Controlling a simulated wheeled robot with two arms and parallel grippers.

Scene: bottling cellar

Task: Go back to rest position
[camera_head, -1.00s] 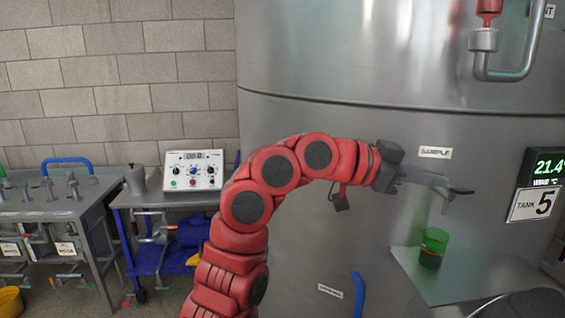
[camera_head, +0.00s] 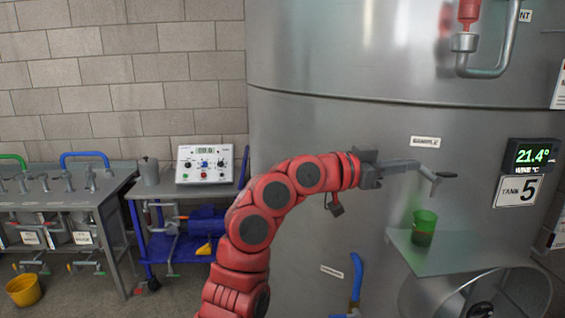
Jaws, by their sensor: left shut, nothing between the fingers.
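My left arm, red with dark joints, rises from the bottom middle and bends to the right in front of the tank. My left gripper (camera_head: 437,178) is shut and empty, pointing right in front of the steel tank (camera_head: 330,130). It is above and apart from a green cup (camera_head: 424,228). The green cup holds something dark and stands on a small metal shelf (camera_head: 460,258) at the tank. My right gripper is not in view.
A bench with valves (camera_head: 60,197) and a yellow bucket (camera_head: 24,290) are farther left. A blue-handled valve (camera_head: 357,275) and a round hatch (camera_head: 505,295) are low on the tank.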

